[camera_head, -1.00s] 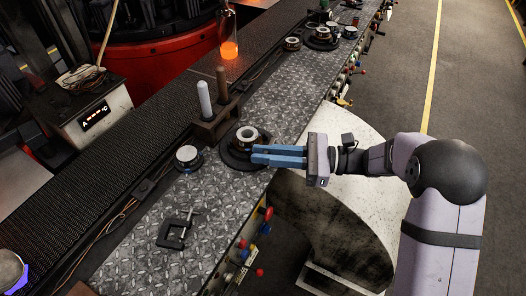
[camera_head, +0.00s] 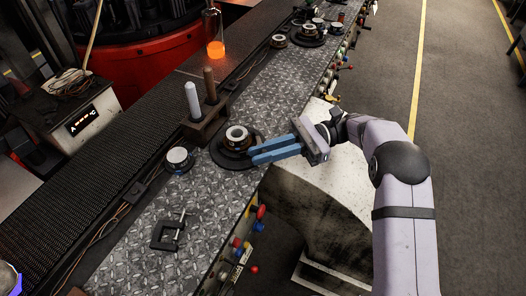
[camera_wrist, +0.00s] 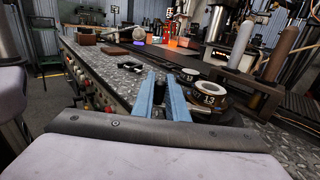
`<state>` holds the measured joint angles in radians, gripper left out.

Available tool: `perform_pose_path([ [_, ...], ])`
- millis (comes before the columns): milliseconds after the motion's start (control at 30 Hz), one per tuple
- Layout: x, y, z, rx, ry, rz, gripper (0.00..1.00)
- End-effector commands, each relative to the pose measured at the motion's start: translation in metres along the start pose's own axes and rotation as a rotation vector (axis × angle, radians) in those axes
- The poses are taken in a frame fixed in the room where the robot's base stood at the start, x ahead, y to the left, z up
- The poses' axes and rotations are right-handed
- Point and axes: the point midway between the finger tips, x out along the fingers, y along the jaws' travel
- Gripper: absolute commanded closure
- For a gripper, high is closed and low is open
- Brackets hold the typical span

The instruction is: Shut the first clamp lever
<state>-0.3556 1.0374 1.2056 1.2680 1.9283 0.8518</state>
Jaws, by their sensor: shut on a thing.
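A round mould (camera_head: 237,135) with a pale ring on top sits on a dark round base on the patterned metal plate in the head view. My gripper (camera_head: 252,155) has its two blue fingers at the front right edge of that base, with the tips close to it. The fingers show a narrow gap.
A G-clamp (camera_head: 168,233) lies on the plate at front, and a smaller round mould (camera_head: 178,160) stands left. A holder (camera_head: 205,122) with two upright rods stands behind. Coloured knobs (camera_head: 247,245) line the bench's front edge. More moulds (camera_head: 308,33) stand far back.

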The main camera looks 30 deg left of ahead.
Motion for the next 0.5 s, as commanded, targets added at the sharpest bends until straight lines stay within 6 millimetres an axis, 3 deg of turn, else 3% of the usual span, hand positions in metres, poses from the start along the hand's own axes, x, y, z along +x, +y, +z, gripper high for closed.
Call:
perform_pose_path([
  [267,0.0003,0.0002,0.0005,0.001,-0.003,0.001,1.00],
  [300,0.0003,0.0002,0.0006,0.001,-0.003,0.001,0.85],
  [367,0.0003,0.0001,0.0006,0.001,-0.002,0.001,0.70],
  [500,0.0003,0.0000,0.0005,0.000,-0.002,0.000,0.68],
])
